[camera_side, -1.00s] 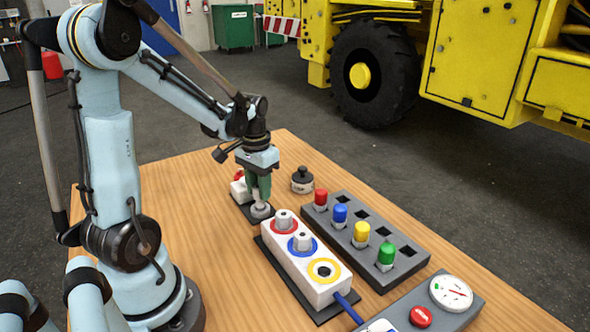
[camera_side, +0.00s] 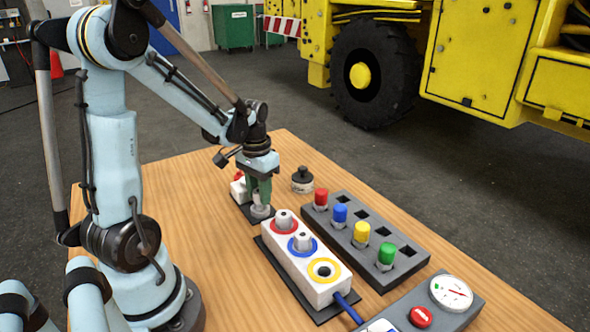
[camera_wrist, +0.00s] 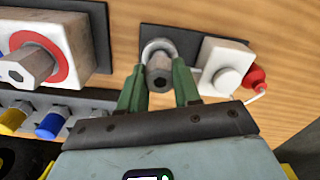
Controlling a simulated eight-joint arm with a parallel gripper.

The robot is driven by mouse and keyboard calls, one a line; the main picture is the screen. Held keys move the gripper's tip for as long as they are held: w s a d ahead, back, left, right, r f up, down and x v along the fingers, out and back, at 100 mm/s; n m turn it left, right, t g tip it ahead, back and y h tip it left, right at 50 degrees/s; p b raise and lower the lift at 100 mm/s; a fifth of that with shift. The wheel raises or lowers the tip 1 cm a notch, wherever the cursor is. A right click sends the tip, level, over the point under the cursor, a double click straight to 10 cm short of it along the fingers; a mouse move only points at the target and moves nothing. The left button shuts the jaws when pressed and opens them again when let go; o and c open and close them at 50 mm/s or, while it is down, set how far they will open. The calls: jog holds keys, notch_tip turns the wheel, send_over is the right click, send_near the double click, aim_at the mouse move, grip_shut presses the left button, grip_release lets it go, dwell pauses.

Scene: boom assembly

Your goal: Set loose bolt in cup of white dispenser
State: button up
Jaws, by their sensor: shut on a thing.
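The white dispenser (camera_side: 238,190) has a red part on it and stands at the far left of the table, on a dark plate; in the wrist view it is the white block (camera_wrist: 225,68). Its pale round cup (camera_wrist: 152,45) sits on the plate beside the block. My gripper (camera_side: 259,190) points down there, its green fingers shut on the loose grey bolt (camera_wrist: 159,72), which also shows in the side view (camera_side: 259,200). The bolt is upright at the cup, its lower end hidden; I cannot tell if it is fully seated.
A white block (camera_side: 310,274) with red, blue and yellow rings stands close by; bolts stand in the red and blue rings. Behind it is a grey rack (camera_side: 398,250) with coloured plugs. A black knobbed weight (camera_side: 302,181) stands right of my gripper. A gauge panel (camera_side: 450,295) is at front right.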

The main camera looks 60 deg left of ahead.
jog(key=o, duration=1.1)
jog(key=shift+r, duration=3.5)
jog(key=d+r+m+t, duration=0.1)
jog(key=d+m+t, duration=0.1)
jog(key=d, duration=0.6)
jog(key=d+r+m+t, duration=0.1)
jog(key=d+t, duration=0.4)
jog(key=d, duration=0.4)
jog(key=shift+w+d+r+m, duration=0.25)
jog(key=shift+d+r+m, duration=0.05)
jog(key=shift+m, duration=0.1)
